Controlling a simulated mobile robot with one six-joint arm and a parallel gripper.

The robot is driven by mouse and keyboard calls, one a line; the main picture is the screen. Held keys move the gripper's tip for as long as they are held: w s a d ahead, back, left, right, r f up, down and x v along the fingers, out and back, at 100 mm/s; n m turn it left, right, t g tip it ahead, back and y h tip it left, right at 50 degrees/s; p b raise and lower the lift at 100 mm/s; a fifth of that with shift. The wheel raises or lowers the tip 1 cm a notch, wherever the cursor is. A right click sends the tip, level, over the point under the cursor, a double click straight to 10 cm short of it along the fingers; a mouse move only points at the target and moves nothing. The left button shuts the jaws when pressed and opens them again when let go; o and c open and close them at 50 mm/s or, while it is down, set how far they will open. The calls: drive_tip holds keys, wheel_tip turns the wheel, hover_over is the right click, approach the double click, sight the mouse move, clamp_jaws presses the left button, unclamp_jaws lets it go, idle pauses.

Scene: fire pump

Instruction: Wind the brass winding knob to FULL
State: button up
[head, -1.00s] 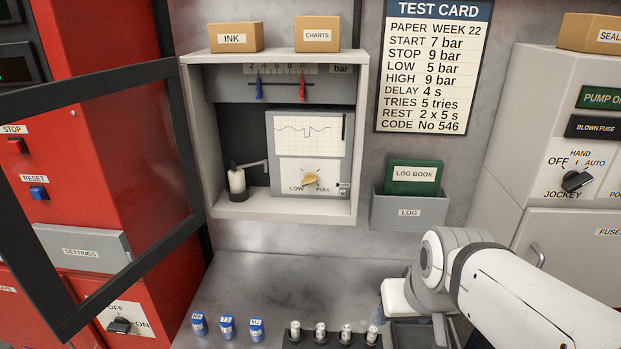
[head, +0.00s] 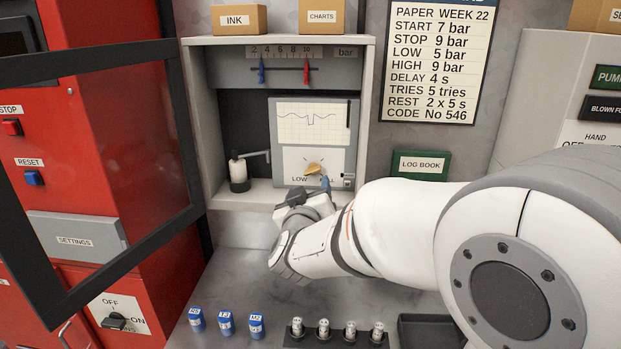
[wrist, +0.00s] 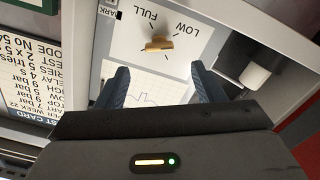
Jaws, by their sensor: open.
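The brass winding knob (head: 313,169) sits low on the grey chart recorder (head: 353,135), inside the open recorder cabinet. In the wrist view the knob (wrist: 157,44) appears upside down, on a white plate marked LOW and FULL. Its bar lies nearly crosswise between the two words; I cannot tell which end is the pointer. My gripper (head: 316,188) is just below and in front of the knob in the head view, partly covering the FULL label. In the wrist view my gripper (wrist: 160,82) has its blue fingers apart and empty, with the knob beyond their tips.
A dark-framed door (head: 183,130) stands open at left. An ink bottle (head: 239,173) with a small arm stands inside the cabinet left of the recorder. Blue caps (head: 227,323) and several small glass-like fuses (head: 323,329) stand on the bench below. The log book (head: 421,165) is at right.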

sight(312, 173)
drive_tip(key=w+p, duration=0.1)
drive_tip(key=w, duration=0.6)
drive_tip(key=shift+w+d, duration=0.15)
drive_tip(key=shift+w, duration=0.05)
drive_tip(key=c, duration=1)
